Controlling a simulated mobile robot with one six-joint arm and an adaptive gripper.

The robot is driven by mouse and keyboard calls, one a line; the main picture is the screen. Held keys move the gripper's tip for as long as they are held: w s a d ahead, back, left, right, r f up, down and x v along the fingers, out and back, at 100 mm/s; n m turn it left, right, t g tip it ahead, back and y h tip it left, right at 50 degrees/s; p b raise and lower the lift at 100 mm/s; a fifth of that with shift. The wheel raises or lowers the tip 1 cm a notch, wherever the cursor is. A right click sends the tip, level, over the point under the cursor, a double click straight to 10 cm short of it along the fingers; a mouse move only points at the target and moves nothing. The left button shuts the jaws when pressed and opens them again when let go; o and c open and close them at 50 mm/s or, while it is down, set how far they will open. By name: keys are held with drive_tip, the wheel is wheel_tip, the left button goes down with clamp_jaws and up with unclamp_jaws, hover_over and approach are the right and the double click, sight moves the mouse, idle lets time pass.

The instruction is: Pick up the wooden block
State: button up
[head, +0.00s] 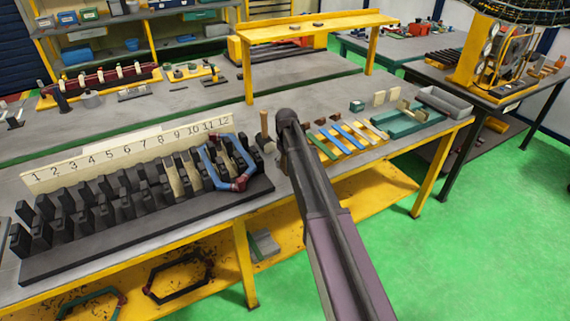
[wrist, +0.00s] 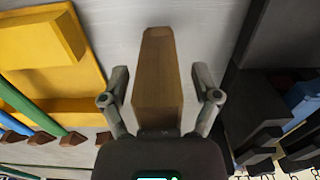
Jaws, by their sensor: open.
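The wooden block (wrist: 157,85) is a long brown piece in the middle of the wrist view, on a grey surface. My gripper (wrist: 161,88) is open, with one finger on each side of the block. A gap shows between each finger and the block's sides, so it does not look gripped. How far the fingertips are above the surface, I cannot tell.
Coloured strips (head: 352,138) with brown tips lie to the right. A green tray (head: 400,122) and grey bin (head: 445,102) stand further right. A yellow shelf (head: 315,25) stands behind.

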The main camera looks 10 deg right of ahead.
clamp_jaws()
drive_tip(key=shift+r, duration=0.2)
idle(0.3)
wheel_tip(320, 180, up, 4)
drive_tip(key=p, duration=0.4)
drive_tip(key=shift+f, duration=0.25)
drive_tip(key=s+a+r+p, duration=0.1)
drive_tip(key=s+a, duration=0.2)
drive_tip(key=s, duration=1.2)
drive_tip(key=shift+s, duration=0.35)
drive_tip(key=shift+w, duration=0.1)
